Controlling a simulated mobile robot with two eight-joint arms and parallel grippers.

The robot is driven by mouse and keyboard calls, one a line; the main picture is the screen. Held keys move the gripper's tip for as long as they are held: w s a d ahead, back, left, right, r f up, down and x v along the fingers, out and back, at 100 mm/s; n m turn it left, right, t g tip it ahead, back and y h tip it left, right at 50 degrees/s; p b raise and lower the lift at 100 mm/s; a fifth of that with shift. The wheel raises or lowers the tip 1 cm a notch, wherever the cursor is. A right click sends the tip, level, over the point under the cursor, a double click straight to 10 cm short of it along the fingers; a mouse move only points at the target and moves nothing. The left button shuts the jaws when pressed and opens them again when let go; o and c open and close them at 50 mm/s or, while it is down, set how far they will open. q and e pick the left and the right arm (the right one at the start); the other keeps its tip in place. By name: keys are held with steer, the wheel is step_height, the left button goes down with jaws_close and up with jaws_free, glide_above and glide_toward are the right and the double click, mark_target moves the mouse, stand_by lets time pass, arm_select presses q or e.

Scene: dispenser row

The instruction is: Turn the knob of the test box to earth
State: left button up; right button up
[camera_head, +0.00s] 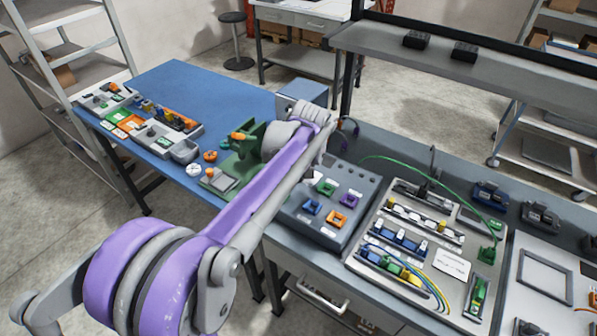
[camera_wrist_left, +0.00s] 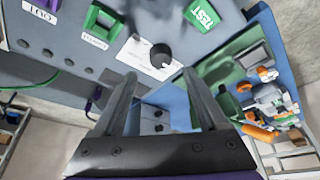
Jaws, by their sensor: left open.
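The test box (camera_head: 347,177) is a grey-blue panel box with blue, green, orange and purple sockets, standing on the bench in the head view. In the left wrist view its face (camera_wrist_left: 62,45) fills the upper part. I cannot tell any contact, and the plate's lettering is too small to read. In the head view my left arm hides the knob.
A green socket (camera_wrist_left: 102,24) is left of the knob. Right of the test box lies a grey panel (camera_head: 452,262) with terminal rows and a green cable. A blue table (camera_head: 177,82) with trays and small parts is at the left.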

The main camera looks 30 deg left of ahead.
mark_target(298, 175)
arm_select(q)
steer(key=x, duration=0.6)
steer(key=shift+a+r, duration=0.1)
jaws_close()
